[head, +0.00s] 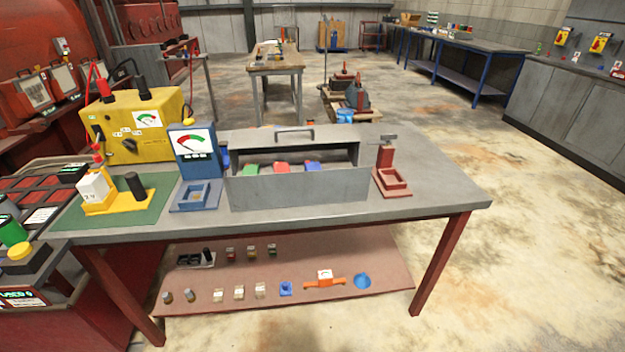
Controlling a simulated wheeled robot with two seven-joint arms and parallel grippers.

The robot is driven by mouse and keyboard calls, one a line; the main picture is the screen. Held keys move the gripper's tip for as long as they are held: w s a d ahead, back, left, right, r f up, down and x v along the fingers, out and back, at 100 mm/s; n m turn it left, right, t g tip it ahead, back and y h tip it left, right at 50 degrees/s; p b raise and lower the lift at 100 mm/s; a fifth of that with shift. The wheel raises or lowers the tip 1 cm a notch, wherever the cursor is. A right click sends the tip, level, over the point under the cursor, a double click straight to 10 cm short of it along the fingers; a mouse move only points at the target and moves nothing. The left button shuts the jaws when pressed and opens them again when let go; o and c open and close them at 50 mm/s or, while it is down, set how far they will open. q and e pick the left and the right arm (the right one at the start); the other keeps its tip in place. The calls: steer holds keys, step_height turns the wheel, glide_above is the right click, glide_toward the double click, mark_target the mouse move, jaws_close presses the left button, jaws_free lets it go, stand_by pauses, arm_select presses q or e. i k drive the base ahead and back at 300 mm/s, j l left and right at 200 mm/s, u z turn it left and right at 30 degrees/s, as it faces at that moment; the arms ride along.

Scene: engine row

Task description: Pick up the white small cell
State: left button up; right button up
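Several small cells stand on the lower shelf (330,255) under the grey workbench (420,205). Three pale, whitish ones stand in the front row: one at the left (218,296), one in the middle (239,292) and one at the right (260,290). A larger white block (94,187) with a dark marking sits on a yellow stand on the bench's green mat. I cannot tell for certain which of these is the white small cell. Neither of my grippers is in view.
On the bench are a yellow meter box (130,125), a blue meter (192,150), an open grey metal box (300,188) and a red stand (391,180). The shelf also holds an orange meter piece (324,282) and a blue bowl (362,281). Floor at right is clear.

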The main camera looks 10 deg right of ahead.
mark_target(92, 186)
steer(key=i+j+z, duration=0.5)
steer(key=i+j, duration=0.45)
